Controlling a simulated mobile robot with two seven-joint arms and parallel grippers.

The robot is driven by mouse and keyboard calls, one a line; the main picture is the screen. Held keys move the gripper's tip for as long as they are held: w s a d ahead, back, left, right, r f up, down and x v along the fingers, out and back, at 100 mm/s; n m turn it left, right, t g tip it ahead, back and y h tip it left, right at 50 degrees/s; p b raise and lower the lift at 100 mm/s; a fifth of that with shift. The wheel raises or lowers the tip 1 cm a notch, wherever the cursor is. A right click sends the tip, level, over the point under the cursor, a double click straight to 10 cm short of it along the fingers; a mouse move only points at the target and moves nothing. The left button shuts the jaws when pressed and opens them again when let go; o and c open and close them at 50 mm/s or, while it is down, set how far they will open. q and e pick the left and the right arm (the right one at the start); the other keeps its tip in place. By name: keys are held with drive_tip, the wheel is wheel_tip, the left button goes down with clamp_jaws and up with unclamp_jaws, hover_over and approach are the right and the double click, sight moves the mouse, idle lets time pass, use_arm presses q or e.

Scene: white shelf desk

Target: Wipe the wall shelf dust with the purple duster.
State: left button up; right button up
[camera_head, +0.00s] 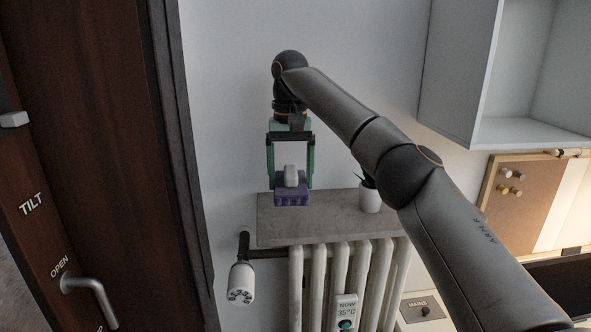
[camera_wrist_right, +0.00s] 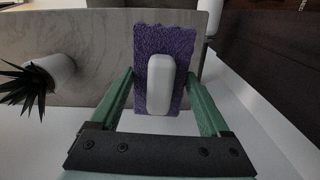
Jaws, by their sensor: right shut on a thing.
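The purple duster (camera_head: 292,196) has a fuzzy purple pad with a white handle on top. It is at the left part of the grey wall shelf (camera_head: 330,221), above the radiator. My right gripper (camera_head: 290,186) points down with its green fingers on either side of the duster and holds it. In the right wrist view the duster (camera_wrist_right: 183,45) lies over the shelf (camera_wrist_right: 100,35), near one end. I cannot tell whether the pad touches the shelf. No distinct dust shows on the shelf. My left gripper is not in view.
A potted plant (camera_head: 370,196) stands on the shelf to the right of the duster, close to my right arm. The radiator (camera_head: 345,265) with its white valve knob (camera_head: 241,283) is below. A dark door (camera_head: 90,140) is at left. A white open cabinet (camera_head: 465,75) hangs at upper right.

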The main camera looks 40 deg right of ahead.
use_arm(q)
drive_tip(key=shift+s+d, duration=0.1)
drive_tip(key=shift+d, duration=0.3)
use_arm(e)
drive_tip(key=shift+r, duration=0.95)
